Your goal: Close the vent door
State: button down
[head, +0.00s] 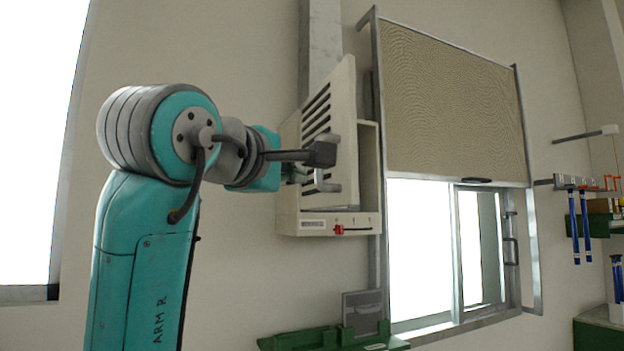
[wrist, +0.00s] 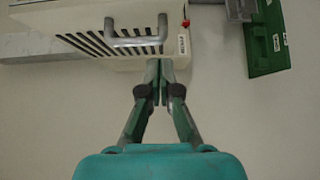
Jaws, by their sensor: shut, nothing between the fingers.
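The vent door (head: 345,110) is a cream panel with dark slots and a grey bar handle (head: 328,187). It stands ajar, at an angle to its cream box (head: 370,190); a gap shows along its right side in the head view. The slots and the handle (wrist: 137,41) also show in the wrist view. My gripper (wrist: 160,68) is shut and empty, its tips close to the door's handle side. I cannot tell whether they touch it. In the head view my wrist partly hides the fingers and the door's lower left.
A red slider (head: 339,230) sits on the box's lower front. A grey duct (head: 320,50) rises above it. A window with a tan blind (head: 450,100) is to the right. A green case (head: 320,340) is below. Blue tools (head: 575,225) hang at far right.

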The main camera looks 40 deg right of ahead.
send_near(344, 185)
jog(key=w, duration=0.1)
jog(key=w+d, duration=0.1)
jog(key=w, duration=0.1)
jog(key=shift+w+d, duration=0.35)
jog(key=shift+w, duration=0.05)
jog(key=d, duration=0.1)
jog(key=s+d, duration=0.1)
jog(key=d, duration=0.1)
jog(key=shift+s+d, duration=0.1)
jog(key=shift+d, duration=0.3)
jog(key=shift+d, duration=0.1)
